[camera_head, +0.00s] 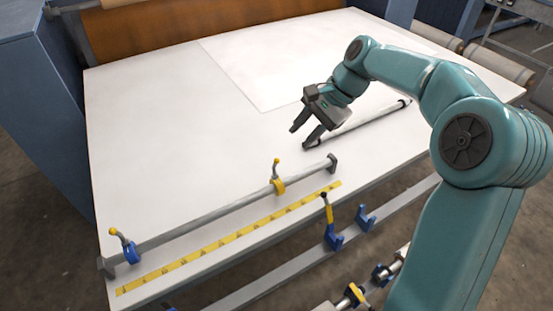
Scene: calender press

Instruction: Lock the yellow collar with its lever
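The yellow collar (278,186) sits around a grey bar near the table's front edge, right of the bar's middle. My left gripper is not in view.
A blue collar (130,253) with its own lever is at the bar's left end. A yellow scale strip (230,237) runs in front of the bar (205,216). A white rod (362,124) lies right of my gripper. Blue brackets (333,238) stand along the front rail. The table's middle (180,120) is clear.

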